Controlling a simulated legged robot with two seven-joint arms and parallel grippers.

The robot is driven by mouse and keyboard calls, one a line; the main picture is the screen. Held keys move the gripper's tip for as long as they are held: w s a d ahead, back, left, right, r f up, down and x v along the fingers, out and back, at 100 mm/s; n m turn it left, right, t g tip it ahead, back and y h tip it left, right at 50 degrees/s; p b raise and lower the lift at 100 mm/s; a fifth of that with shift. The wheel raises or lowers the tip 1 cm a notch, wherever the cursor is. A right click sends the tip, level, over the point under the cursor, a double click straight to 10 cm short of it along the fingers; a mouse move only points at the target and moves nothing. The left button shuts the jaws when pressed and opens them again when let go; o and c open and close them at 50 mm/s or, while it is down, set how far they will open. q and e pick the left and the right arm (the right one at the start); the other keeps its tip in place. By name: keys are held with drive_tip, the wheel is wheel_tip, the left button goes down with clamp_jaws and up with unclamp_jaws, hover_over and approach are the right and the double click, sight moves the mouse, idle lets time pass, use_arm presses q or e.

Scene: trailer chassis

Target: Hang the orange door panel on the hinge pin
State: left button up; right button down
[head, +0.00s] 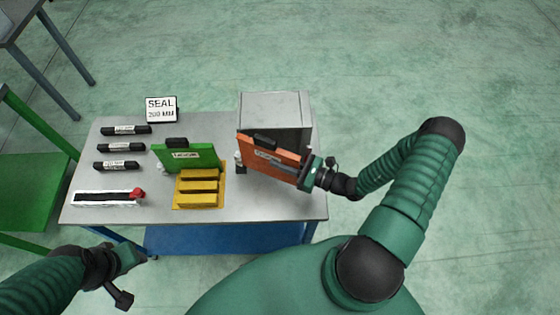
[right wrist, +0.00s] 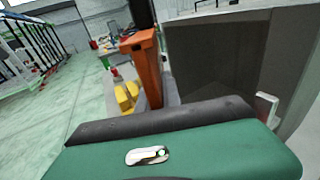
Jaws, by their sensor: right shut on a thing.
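The orange door panel (head: 268,158), with a black block on its top edge and a white label, stands upright in front of the grey box (head: 275,105). My right gripper (head: 306,172) is shut on its right end. In the right wrist view the panel (right wrist: 150,68) shows nearly edge-on beside the dark side of the box (right wrist: 215,60). A small pale part shows at the panel's left edge; I cannot tell whether it is the hinge pin or whether the panel sits on it. My left gripper (head: 128,257) is low at the left, off the table; its jaws are unclear.
The grey table (head: 120,180) also holds a green panel (head: 190,157), a yellow block rack (head: 198,190), several black bars (head: 117,147), a white tray (head: 105,198) and a SEAL sign (head: 161,109). A green bench (head: 35,190) stands left. The floor at right is clear.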

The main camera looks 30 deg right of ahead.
drive_tip(key=shift+f+b, duration=0.65)
drive_tip(key=shift+f, duration=0.3)
drive_tip(key=c, duration=1.5)
unclamp_jaws()
drive_tip(key=shift+o, duration=0.2)
drive_tip(key=shift+s+d+f, duration=0.1)
drive_tip(key=b+v, duration=0.4)
drive_tip(key=v, duration=1.2)
drive_tip(key=shift+s+b, duration=0.3)
drive_tip(key=shift+b, duration=0.05)
